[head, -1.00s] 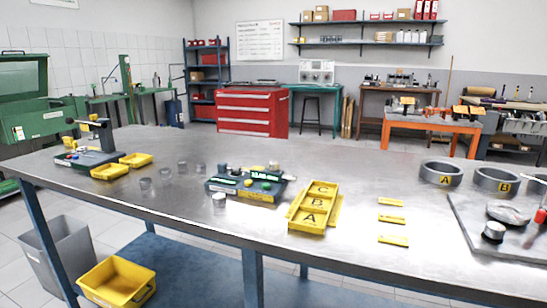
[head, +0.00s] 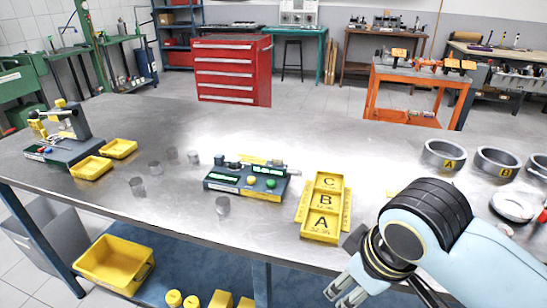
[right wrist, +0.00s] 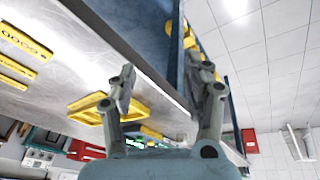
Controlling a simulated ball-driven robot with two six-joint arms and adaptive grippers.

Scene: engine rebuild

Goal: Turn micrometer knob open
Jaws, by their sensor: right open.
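The micrometer station (head: 222,186) is a dark bench unit with lit green displays, a yellow button and a green button, near the middle of the steel table. A grey micrometer body lies along its back edge, with what looks like its knob (head: 293,172) at the right end. My right gripper (head: 340,290) is low in the head view, at the table's front edge, right of and nearer than the station. It is open and empty, also in the right wrist view (right wrist: 163,75), where the station (right wrist: 135,144) shows partly behind the fingers. My left gripper is out of view.
A yellow tray lettered A, B, C (head: 321,240) stands between the station and my right arm. Several small grey cylinders (head: 155,168) stand left of the station. Dark rings (head: 443,154) stand at the right. A yellow bin (head: 115,263) sits below the table.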

